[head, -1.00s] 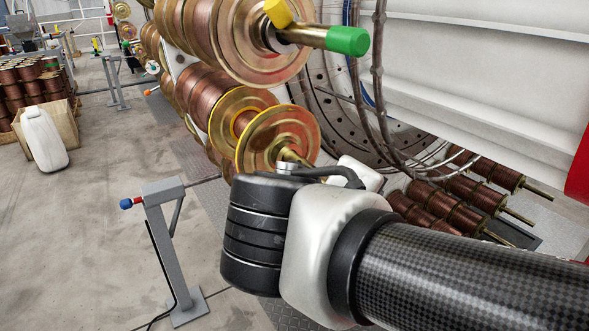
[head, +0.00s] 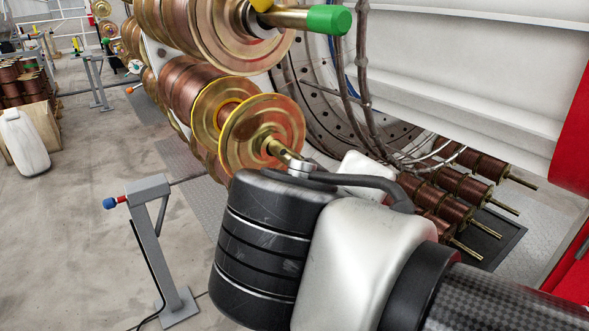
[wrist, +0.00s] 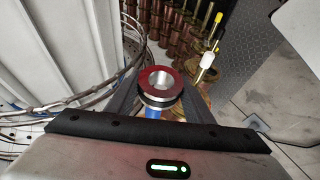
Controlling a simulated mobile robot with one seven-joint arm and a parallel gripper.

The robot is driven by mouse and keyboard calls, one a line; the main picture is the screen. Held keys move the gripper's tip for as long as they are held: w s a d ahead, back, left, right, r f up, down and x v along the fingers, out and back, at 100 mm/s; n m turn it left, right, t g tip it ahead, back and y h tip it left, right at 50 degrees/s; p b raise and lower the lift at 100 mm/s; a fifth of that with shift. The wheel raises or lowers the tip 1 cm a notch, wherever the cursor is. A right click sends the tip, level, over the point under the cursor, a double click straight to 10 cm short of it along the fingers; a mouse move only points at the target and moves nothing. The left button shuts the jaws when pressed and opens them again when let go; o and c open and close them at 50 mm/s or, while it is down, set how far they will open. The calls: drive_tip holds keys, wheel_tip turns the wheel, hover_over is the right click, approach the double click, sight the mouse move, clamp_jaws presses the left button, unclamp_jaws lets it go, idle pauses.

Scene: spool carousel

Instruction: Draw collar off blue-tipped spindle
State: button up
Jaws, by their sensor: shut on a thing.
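The collar (wrist: 160,86), a ring with a red face and silver rim, sits between the two fingertips of my gripper (wrist: 161,97) in the wrist view. A blue piece (wrist: 152,113) shows just below the collar; I cannot tell whether it is the spindle's tip inside the ring. In the head view a brass spindle (head: 281,151) sticks out of the lower front spool (head: 262,132) toward my gripper. The dark and white wrist housing hides the fingers, the collar and any blue tip there.
Above is another spool with a green-tipped spindle (head: 329,18) and a yellow piece. Cables (head: 365,90) hang behind. Several copper spools (head: 470,185) lie to the right. A grey stand (head: 152,240) with a blue-and-red end is at left, on open floor.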

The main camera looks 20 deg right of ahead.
drive_tip(key=s+a+b, duration=0.1)
drive_tip(key=s+a, duration=0.2)
drive_tip(key=a, duration=0.8)
drive_tip(key=shift+s+b, duration=0.25)
drive_tip(key=shift+b, duration=0.15)
